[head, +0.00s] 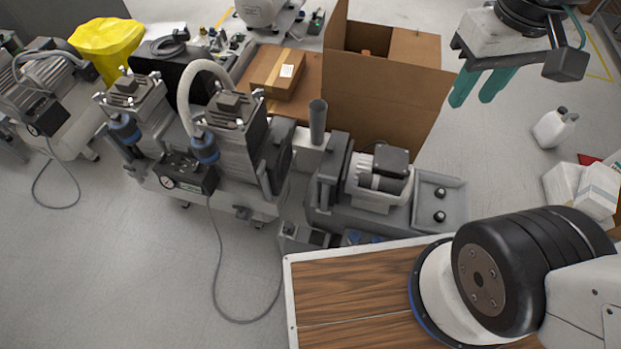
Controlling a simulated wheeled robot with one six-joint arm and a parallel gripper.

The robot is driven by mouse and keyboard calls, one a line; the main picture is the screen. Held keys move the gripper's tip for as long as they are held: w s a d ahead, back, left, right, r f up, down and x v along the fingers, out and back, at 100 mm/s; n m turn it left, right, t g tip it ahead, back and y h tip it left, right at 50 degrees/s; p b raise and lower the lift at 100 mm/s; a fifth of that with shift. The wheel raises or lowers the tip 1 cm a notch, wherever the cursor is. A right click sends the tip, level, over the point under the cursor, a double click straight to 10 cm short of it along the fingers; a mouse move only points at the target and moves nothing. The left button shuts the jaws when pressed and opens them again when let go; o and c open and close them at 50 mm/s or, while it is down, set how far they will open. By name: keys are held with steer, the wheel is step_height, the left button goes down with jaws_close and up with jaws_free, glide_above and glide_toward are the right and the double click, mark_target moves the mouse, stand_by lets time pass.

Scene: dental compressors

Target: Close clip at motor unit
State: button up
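The motor unit (378,180) has a dark-capped, finned light grey motor and sits on a grey base right of centre, behind the wooden board. I cannot make out a clip on it at this size. My gripper (472,101) is at the upper right, with two teal fingers pointing down. The fingers are apart with floor showing between them, and nothing is held. It is to the right of the open cardboard box, up and to the right of the motor unit in the picture, and apart from it.
A tall open cardboard box (378,95) stands behind the motor unit. A twin-head compressor (235,150) with hoses and a gauge stands to the left. A wood-topped surface (345,292) is in front. A white canister (553,128) stands on clear floor at right.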

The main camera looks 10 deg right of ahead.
steer(key=w+a+f+n+g+h, duration=0.1)
steer(key=w+a+f+n, duration=0.3)
steer(key=w+f, duration=0.5)
steer(key=n+g+h, duration=0.2)
steer(key=n+h, duration=0.1)
steer(key=n, duration=0.5)
glide_above(326, 177)
steer(key=w+a, duration=0.2)
steer(key=a, duration=0.1)
step_height(326, 177, down, 28)
steer(key=shift+n, duration=0.3)
steer(key=x, duration=0.8)
steer(key=shift+s+a+f, duration=0.15)
steer(key=shift+a+f, duration=0.15)
steer(key=shift+d+f, duration=0.15)
steer(key=shift+f, duration=0.3)
jaws_close()
